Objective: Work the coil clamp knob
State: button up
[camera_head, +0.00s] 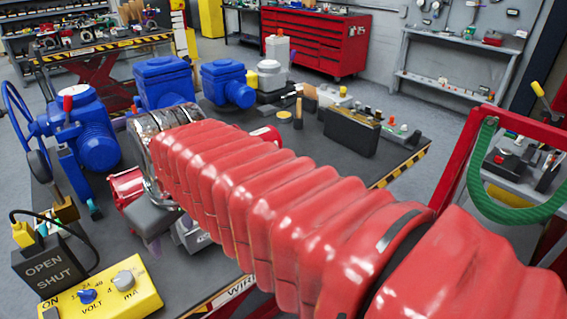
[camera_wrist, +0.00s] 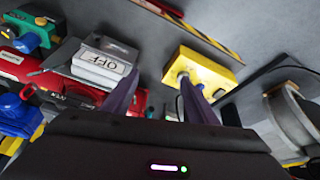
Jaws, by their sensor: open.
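I cannot pick out the coil clamp knob with certainty in either view. My gripper (camera_wrist: 158,80) shows two purple fingers standing apart, with nothing between them. In the wrist view a grey box marked OFF (camera_wrist: 103,62) lies beyond the left finger, and a yellow box with knobs (camera_wrist: 210,68) lies beyond the right finger. A red body (camera_wrist: 60,88) shows left of the fingers, partly hidden. In the head view my red-sleeved arm reaches over the bench and hides most of the gripper. A red cylinder (camera_head: 125,187) sits beside the arm's end.
The dark bench (camera_head: 270,150) carries blue valve actuators (camera_head: 163,82) at the back left. A yellow meter box (camera_head: 105,288) and a black OPEN/SHUT box (camera_head: 48,265) stand at the front left. A black case (camera_head: 350,132) stands at the right.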

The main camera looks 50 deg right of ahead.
jog(key=w+d+r+n+g, duration=0.15)
jog(key=w+d, duration=0.25)
jog(key=d, duration=0.4)
jog(key=w+d+r+n+y, duration=0.1)
jog(key=w+d+r, duration=0.15)
jog(key=d, duration=0.45)
jog(key=w+d+r+n, duration=0.1)
jog(key=w+d, duration=0.3)
jog(key=d, duration=0.4)
jog(key=s+d+f+n+y, duration=0.1)
jog(key=s+d+f, duration=0.2)
jog(key=d, duration=0.9)
jog(key=s+d+f+n+y, duration=0.1)
jog(key=s+d+f+n, duration=0.1)
jog(key=d, duration=1.1)
jog(key=shift+s+f, duration=0.4)
jog(key=shift+s, duration=0.05)
jog(key=shift+n, duration=0.25)
jog(key=x, duration=1.4)
jog(key=shift+w+r, duration=0.15)
jog(key=shift+w, duration=0.05)
jog(key=shift+c, duration=0.4)
